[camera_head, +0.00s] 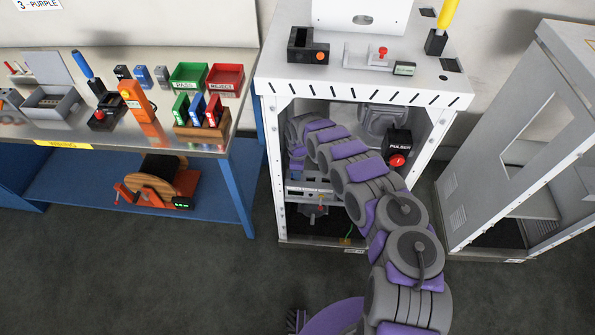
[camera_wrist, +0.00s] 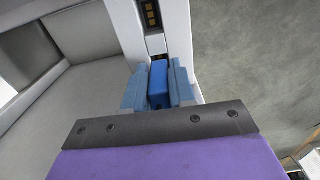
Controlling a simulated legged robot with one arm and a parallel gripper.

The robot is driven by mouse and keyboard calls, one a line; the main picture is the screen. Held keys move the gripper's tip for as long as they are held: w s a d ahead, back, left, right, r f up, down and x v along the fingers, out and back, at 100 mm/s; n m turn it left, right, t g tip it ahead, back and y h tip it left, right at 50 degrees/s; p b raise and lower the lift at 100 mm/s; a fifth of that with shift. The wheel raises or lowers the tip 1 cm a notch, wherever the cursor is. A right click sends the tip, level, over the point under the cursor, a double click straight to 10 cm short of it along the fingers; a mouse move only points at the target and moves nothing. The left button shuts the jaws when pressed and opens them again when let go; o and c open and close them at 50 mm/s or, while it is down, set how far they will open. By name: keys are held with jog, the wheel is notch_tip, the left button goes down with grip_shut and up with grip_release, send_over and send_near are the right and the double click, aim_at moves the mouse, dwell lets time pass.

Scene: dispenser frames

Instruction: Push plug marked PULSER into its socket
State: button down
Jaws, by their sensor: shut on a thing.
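My gripper (camera_wrist: 158,84) is shut on a blue plug (camera_wrist: 158,76), which sits between its two blue-grey fingers in the wrist view. No marking on the plug can be read. A white post (camera_wrist: 177,32) rises just beyond it. On the post is a dark slot with gold contacts (camera_wrist: 150,14), and a second dark opening (camera_wrist: 155,44) lies closer to the plug. There seems to be a small gap between plug and opening, but I cannot tell for sure. In the head view my arm reaches into the white frame and hides the gripper and plug.
A black box marked PULSER with a red button (camera_head: 397,147) hangs inside the white frame (camera_head: 283,175), close to my arm. A grey cabinet (camera_head: 500,150) stands at the right. A workbench (camera_head: 110,150) with bins and tools is at the left. The floor in front is open.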

jog(key=shift+f+b, duration=0.4)
jog(key=shift+f, duration=0.5)
jog(key=c, duration=0.8)
grip_release()
jog(key=shift+c, duration=0.2)
jog(key=shift+r, duration=0.1)
notch_tip(320, 180, up, 7)
jog(key=shift+r+p, duration=0.15)
jog(key=shift+p, duration=0.9)
